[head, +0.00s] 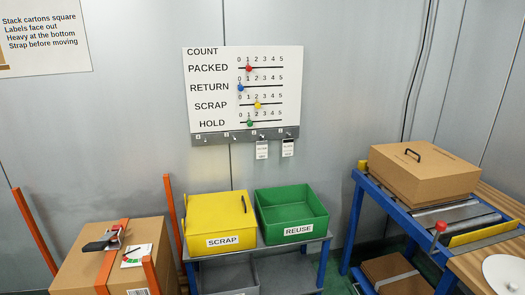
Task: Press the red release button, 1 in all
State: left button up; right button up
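A red cap (440,226) sits on top of a short post at the near end of the roller conveyor, at the right. It looks like a push button, but no label on it shows. A smaller red part shows on the dark strapping tool (103,241), which sits on the strapped carton (75,265) at the lower left. I cannot tell from this view which of these red parts is the release button. Neither of my grippers shows in the head view.
A closed carton with a black handle (424,172) rests on the blue-framed conveyor (400,222). A yellow SCRAP bin (220,224) and green REUSE bin (291,216) stand mid-view. Orange posts (174,220) flank the strapped carton. A count board (243,90) hangs on the wall.

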aim_at(115, 228)
jog(key=u, duration=1.25)
